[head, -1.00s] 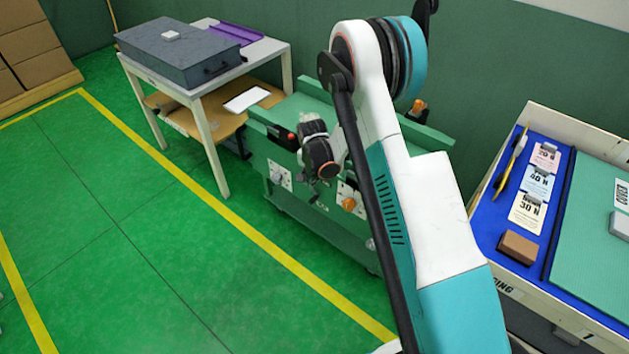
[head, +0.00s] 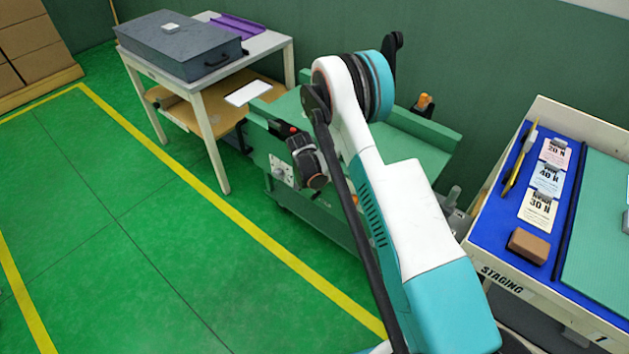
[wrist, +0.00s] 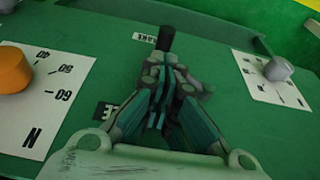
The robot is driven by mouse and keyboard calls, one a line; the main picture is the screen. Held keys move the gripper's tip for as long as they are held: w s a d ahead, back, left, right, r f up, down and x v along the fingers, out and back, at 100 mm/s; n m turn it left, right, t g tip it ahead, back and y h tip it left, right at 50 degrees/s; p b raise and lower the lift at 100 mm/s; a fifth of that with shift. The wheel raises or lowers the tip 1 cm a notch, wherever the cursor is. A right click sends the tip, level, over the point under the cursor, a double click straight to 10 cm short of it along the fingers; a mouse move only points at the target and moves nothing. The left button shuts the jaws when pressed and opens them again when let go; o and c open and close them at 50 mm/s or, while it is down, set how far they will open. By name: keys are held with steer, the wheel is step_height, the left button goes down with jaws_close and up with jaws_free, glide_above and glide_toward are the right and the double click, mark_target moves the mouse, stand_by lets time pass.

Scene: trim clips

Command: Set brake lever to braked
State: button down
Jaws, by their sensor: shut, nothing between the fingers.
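The brake lever (wrist: 166,38) shows in the wrist view as a black handle end just beyond my fingertips. Its end lies beside a small white label (wrist: 145,38) that seems to read BRAKE. A second label (wrist: 105,110), partly hidden, sits left of my fingers. My gripper (wrist: 163,75) is shut and empty, its fingers in front of the lever's lower part. I cannot tell whether they touch it. In the head view my wrist end (head: 308,163) is at the front of the green machine (head: 330,212); the lever and fingertips cannot be made out there.
An orange knob (wrist: 10,70) on a numbered dial plate is left of my gripper, and a grey knob (wrist: 277,69) on a white plate is right. A table (head: 221,122) with a grey case stands left. A staging tray (head: 485,245) stands right. The green floor is open.

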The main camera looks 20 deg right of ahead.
steer(key=shift+f, duration=0.95)
steer(key=shift+w+a+f, duration=0.1)
steer(key=shift+f, duration=1.15)
steer(key=shift+r, duration=0.1)
